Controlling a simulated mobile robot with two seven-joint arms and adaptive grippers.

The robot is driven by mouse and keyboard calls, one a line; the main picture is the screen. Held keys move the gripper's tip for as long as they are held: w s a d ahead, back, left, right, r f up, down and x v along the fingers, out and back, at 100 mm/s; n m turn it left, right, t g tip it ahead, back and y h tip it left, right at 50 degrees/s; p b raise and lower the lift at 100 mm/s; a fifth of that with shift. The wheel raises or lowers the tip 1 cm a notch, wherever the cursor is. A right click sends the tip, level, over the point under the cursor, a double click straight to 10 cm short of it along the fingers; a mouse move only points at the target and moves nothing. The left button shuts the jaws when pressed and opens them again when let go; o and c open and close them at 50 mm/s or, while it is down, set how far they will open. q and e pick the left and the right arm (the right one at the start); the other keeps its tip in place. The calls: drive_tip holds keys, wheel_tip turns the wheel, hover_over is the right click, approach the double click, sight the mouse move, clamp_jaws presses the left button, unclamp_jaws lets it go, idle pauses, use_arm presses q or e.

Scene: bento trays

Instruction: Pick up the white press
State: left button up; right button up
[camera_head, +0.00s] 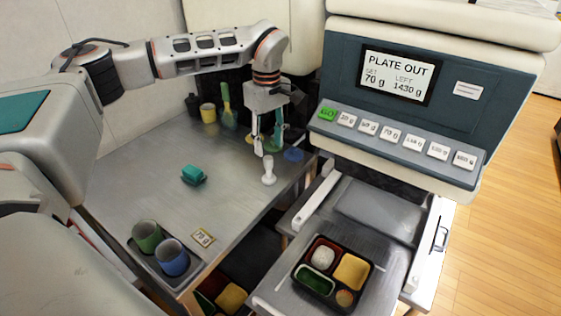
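The white press (268,172) stands upright near the right edge of the metal worktop. It has a narrow neck and a wider foot. My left gripper (267,148) points down just above and behind it, with its fingers apart and nothing seen between them. The fingertips are close to the top of the press; I cannot tell whether they touch it. My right gripper is out of view.
A blue disc (293,155), a yellow cup (208,113) and a green-handled tool (226,100) are near the back. A teal block (194,175) lies mid-worktop. Green (147,237) and blue (172,258) cups stand in front. A bento tray (322,239) sits below a dispenser panel (380,145).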

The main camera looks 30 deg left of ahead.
sight(268, 158)
use_arm(q)
drive_tip(key=shift+w+f, duration=0.15)
drive_tip(key=shift+f, duration=0.1)
drive_tip(key=shift+s+a+f, duration=0.1)
drive_tip(key=shift+s+f, duration=0.1)
drive_tip(key=shift+f, duration=1)
drive_tip(key=f, duration=0.3)
drive_tip(key=shift+w+a+f+b, duration=0.25)
drive_tip(key=shift+a+b, duration=0.05)
drive_tip(key=shift+f, duration=0.6)
drive_tip(key=shift+w, duration=0.1)
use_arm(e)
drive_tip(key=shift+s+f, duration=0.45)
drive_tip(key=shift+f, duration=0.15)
use_arm(q)
drive_tip(key=shift+c, duration=0.4)
clamp_jaws()
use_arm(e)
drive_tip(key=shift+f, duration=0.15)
